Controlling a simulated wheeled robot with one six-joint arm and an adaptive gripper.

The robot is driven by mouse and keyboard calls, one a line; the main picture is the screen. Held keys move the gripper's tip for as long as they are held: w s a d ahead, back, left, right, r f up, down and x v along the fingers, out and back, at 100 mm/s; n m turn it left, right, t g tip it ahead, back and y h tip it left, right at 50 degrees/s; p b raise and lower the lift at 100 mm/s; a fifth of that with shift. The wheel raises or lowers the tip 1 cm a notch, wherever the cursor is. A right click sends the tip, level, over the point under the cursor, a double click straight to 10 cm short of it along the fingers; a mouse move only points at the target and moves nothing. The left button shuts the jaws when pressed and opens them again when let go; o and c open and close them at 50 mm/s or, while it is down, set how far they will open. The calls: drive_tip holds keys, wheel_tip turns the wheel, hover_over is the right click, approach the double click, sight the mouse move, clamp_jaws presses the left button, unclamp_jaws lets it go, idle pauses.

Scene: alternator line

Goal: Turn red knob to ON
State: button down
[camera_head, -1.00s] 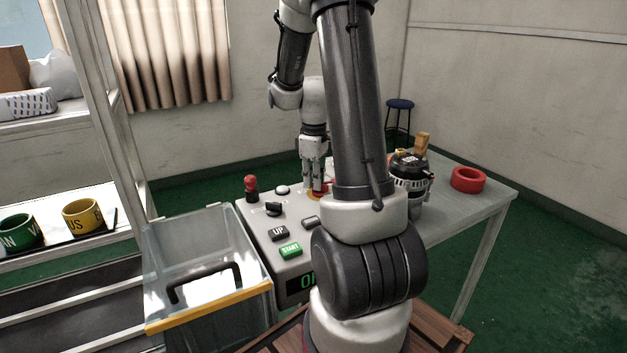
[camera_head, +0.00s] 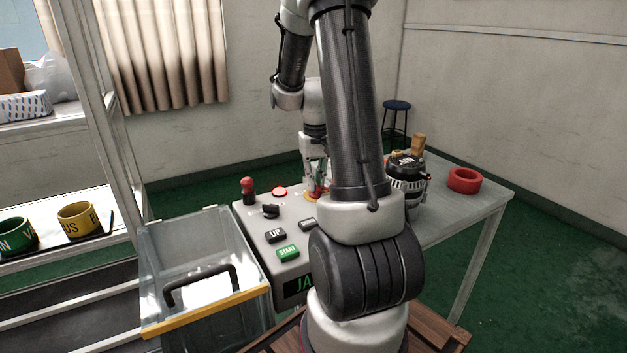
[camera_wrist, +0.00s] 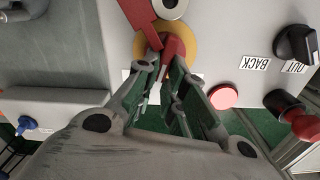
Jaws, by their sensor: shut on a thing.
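The red knob (camera_wrist: 175,48) sits on a yellow disc (camera_wrist: 188,29) on the grey control panel (camera_wrist: 235,30). My gripper (camera_wrist: 160,70) is shut on the knob's red handle, with a finger on each side of it. In the head view my gripper (camera_head: 314,183) reaches down to the panel's far right part, and only a sliver of the yellow disc (camera_head: 312,198) shows beside my arm. A label near the knob is mostly covered by the fingers, so I cannot read the knob's setting.
A round lamp (camera_head: 280,192) glows red. An alternator (camera_head: 408,178) and red ring (camera_head: 464,180) stand right. A clear bin (camera_head: 185,245) stands left.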

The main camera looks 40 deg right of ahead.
drive_tip(key=m, duration=0.4)
drive_tip(key=s+m, duration=0.1)
drive_tip(key=m, duration=0.1)
drive_tip(key=shift+s+d+f, duration=0.1)
drive_tip(key=shift+d+f, duration=0.05)
drive_tip(key=shift+d, duration=0.1)
drive_tip(key=shift+m, duration=0.3)
drive_tip(key=c, duration=1.5)
unclamp_jaws()
wheel_tip(320, 180, up, 12)
drive_tip(key=shift+w, duration=0.35)
drive_tip(key=shift+d, duration=0.1)
